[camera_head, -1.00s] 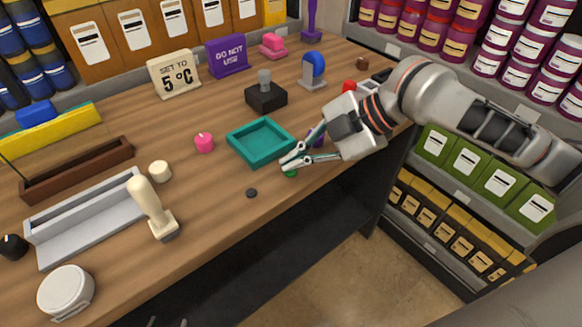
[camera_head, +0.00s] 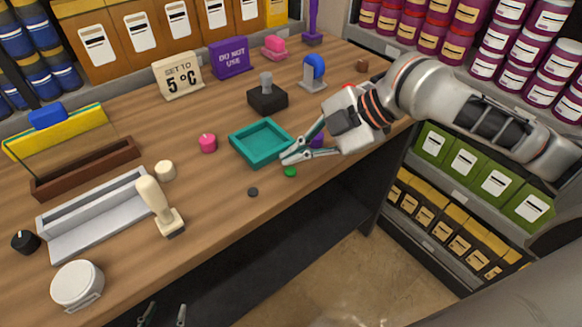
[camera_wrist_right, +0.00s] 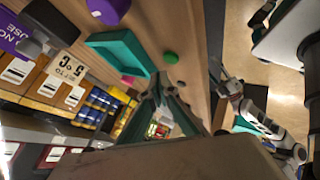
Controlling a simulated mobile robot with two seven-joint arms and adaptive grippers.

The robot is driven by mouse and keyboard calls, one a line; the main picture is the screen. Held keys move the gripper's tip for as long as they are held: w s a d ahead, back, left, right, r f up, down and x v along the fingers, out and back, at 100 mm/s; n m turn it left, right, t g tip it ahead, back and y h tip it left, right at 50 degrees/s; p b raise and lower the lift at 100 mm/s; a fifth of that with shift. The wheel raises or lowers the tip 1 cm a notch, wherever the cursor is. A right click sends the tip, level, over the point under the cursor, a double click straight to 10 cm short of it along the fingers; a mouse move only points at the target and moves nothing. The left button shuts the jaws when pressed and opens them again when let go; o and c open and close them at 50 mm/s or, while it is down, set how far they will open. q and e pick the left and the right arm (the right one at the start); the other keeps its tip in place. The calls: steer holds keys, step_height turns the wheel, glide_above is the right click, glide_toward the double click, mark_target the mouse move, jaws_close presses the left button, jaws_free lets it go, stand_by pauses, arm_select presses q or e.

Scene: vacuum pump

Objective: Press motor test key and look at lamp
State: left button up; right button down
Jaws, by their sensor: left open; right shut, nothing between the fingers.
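No label marks a motor test key or a lamp, so I cannot tell which parts they are. A small green round button (camera_head: 290,172) sits near the table's front edge, beside the teal tray (camera_head: 236,157); it also shows in the right wrist view (camera_wrist_right: 170,57). My right gripper (camera_head: 284,160) is shut and empty, its tips just above and left of the green button, by the tray's front corner. A small dark disc (camera_head: 253,192) lies to the left. A black box with a grey knob (camera_head: 267,99) stands behind the tray. My left gripper (camera_head: 163,314) is open at the bottom edge, mostly out of view.
A cream stamp-shaped handle (camera_head: 158,205), a grey trough (camera_head: 95,215) and a white round container (camera_head: 77,285) stand left. A pink knob (camera_head: 208,143) is left of the tray. A blue-topped stand (camera_head: 312,73) is behind. The wood around the dark disc is clear.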

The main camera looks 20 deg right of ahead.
mark_target(294, 171)
steer(key=shift+r+p, duration=2.15)
steer(key=shift+p, duration=0.15)
arm_select(q)
step_height(294, 171, up, 7)
steer(key=w, duration=0.1)
steer(key=shift+w, duration=0.35)
steer(key=shift+f, duration=0.1)
arm_select(e)
steer(key=shift+f, duration=0.1)
